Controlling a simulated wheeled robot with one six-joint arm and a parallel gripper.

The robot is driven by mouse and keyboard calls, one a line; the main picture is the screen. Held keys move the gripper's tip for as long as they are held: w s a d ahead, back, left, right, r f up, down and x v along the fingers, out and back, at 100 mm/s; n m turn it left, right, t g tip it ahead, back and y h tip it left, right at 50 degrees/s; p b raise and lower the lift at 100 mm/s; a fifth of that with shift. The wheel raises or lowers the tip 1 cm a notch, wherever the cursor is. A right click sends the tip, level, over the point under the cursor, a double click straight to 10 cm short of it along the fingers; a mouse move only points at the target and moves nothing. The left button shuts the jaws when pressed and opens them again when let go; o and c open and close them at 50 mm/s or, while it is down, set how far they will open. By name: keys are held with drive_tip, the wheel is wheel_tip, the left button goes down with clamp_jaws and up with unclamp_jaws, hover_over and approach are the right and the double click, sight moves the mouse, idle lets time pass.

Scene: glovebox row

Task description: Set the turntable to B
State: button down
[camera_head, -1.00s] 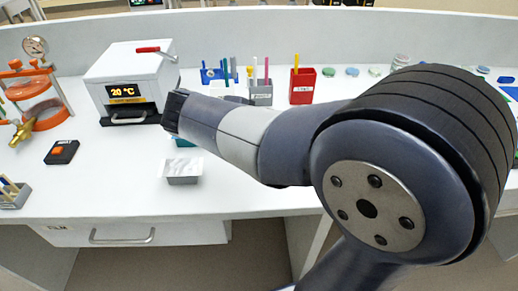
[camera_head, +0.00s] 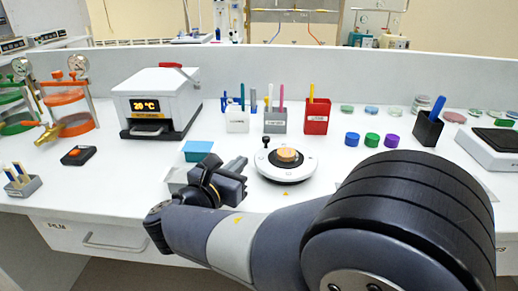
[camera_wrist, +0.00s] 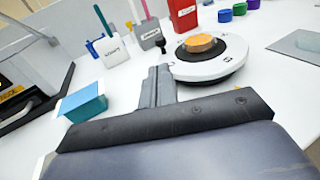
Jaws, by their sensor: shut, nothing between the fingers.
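The turntable (camera_head: 286,166) is a round white disc on a dark base, standing on the bench in the middle of the head view. An orange-tan round piece (camera_head: 287,155) sits on its top, and a small black knob stands at its back left rim. The turntable also shows in the wrist view (camera_wrist: 212,66), at the upper right. Its letter marks are too small to read. My gripper (camera_head: 240,165) is shut and empty, just left of the turntable and apart from it. In the wrist view its closed fingers (camera_wrist: 158,80) point toward the pen holders.
A blue block (camera_head: 198,150) lies behind my gripper. White, grey and red pen holders (camera_head: 316,117) stand behind the turntable. Blue, green and purple caps (camera_head: 372,140) lie to its right. A white heater box (camera_head: 158,100) stands at left, with an orange-buttoned black box (camera_head: 78,156) further left.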

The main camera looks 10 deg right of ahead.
sight(264, 141)
drive_tip(key=b+x, duration=0.1)
drive_tip(key=x, duration=0.9)
drive_tip(key=shift+d, duration=0.1)
drive_tip(key=shift+w, duration=0.1)
drive_tip(key=shift+w+d+m+g+h+p, duration=0.2)
drive_tip(key=shift+m+g+h+p, duration=0.1)
drive_tip(key=shift+h+p, duration=0.1)
drive_tip(key=shift+w+d+f, duration=0.1)
drive_tip(key=shift+w+d, duration=0.1)
drive_tip(key=shift+w, duration=0.05)
